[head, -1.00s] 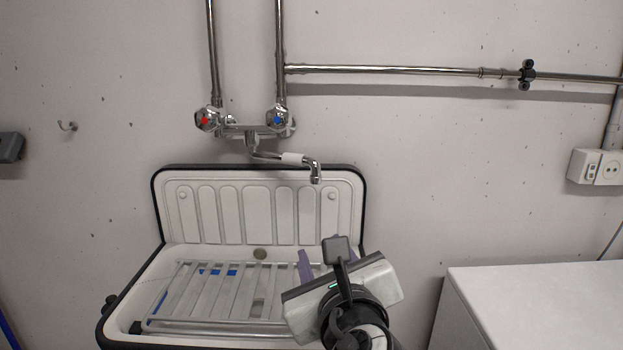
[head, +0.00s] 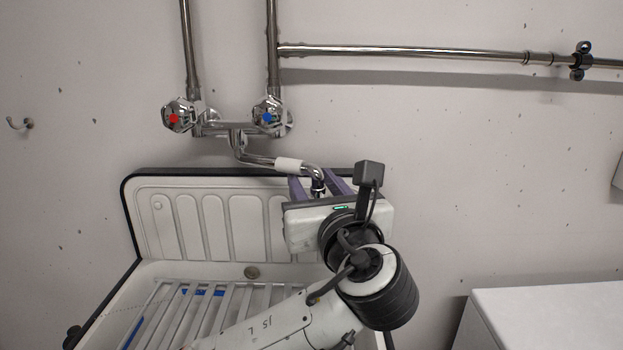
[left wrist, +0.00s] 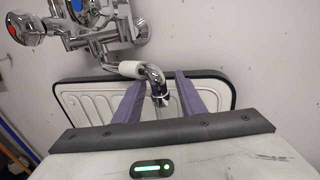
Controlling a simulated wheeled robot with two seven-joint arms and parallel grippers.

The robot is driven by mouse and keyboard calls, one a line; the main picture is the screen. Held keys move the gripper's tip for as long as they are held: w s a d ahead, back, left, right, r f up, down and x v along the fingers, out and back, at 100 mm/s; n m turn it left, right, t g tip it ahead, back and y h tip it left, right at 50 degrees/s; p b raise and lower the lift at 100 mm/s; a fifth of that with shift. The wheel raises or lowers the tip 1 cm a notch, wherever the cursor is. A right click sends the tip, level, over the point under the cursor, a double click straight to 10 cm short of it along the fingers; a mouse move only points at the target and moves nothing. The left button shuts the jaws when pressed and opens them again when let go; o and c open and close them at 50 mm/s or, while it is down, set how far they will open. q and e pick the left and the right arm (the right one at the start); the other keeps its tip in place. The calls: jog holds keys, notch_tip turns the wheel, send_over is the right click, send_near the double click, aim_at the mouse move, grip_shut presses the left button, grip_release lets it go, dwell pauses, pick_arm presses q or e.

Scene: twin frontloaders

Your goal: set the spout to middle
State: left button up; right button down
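The chrome spout (head: 257,158) with a white sleeve hangs from the wall faucet (head: 225,127) and is swung to the right over the sink's right part. The sink (head: 132,215) is below it, with a ribbed white back panel. My left gripper (head: 322,184) is raised at the spout's outlet, its purple fingers open on either side of the spout tip. In the left wrist view the spout (left wrist: 154,76) points down between the two spread fingers (left wrist: 158,100), with a gap on each side. My right gripper is in neither view.
Red (head: 176,115) and blue (head: 270,116) knobs flank the faucet. A slatted rack (head: 205,310) lies in the sink. Pipes (head: 400,54) run along the wall. A white box-like surface (head: 550,310) stands at the lower right.

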pick_arm(q)
jog(key=shift+w+a, duration=0.15)
jog(key=shift+w, duration=0.45)
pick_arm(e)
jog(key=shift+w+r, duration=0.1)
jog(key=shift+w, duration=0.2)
pick_arm(q)
grip_shut()
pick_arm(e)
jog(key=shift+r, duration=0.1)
